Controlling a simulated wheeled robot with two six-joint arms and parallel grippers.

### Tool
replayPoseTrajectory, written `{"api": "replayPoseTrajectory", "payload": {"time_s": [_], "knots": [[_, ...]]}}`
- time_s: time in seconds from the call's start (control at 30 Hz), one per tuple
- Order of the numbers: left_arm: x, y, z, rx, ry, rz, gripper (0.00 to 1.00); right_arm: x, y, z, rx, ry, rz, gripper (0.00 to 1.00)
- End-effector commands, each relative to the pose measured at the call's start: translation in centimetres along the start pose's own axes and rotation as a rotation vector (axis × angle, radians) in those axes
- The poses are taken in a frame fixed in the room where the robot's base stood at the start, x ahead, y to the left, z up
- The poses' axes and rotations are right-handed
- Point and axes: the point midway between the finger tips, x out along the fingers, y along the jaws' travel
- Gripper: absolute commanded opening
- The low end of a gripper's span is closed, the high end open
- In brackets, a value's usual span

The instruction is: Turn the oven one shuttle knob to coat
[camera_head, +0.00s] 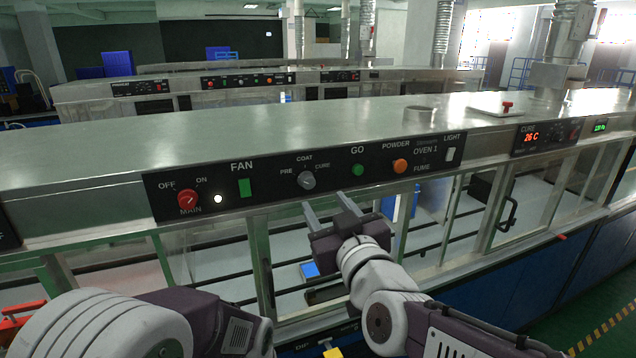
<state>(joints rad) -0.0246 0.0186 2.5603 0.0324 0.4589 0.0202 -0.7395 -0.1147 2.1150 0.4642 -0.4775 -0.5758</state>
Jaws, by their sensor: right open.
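The oven one shuttle knob (307,180) is a small grey round knob on the black control panel (440,180). The labels PRE, COAT and CURE stand around it, with COAT above. Which label its pointer faces is too small to tell. My right gripper (323,200) is open and empty.
On the same panel are a red main knob (187,199), a green fan switch (245,187), a green go button (358,170), an orange powder button (400,166) and a white light switch (451,154). Glass oven windows lie below. A red-handled lid (489,112) sits on top.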

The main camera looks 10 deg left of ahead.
Motion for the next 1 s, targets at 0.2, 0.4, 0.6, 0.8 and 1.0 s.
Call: {"api": "replayPoseTrajectory", "payload": {"time_s": [0.2,0.4,0.6,0.8,1.0], "knots": [[-0.2,0.0,0.0,0.000,0.000,0.000,0.36,0.6,-0.4,0.0,0.000,-0.003,-0.009,0.49],[-1.2,0.0,-0.1,0.000,0.000,0.000,0.36,4.7,-0.4,0.0,-0.001,-0.006,-0.008,0.49],[-2.1,0.1,-0.2,0.000,0.000,0.000,0.36,8.1,-0.4,-0.1,-0.001,-0.004,-0.009,0.49],[-2.3,0.1,-0.2,0.000,0.000,0.000,0.36,9.1,-0.4,0.1,0.000,-0.002,-0.008,0.49],[-2.2,0.1,-0.2,0.000,0.000,0.000,0.36,9.1,-0.5,0.1,0.000,-0.002,-0.009,0.41]]}}
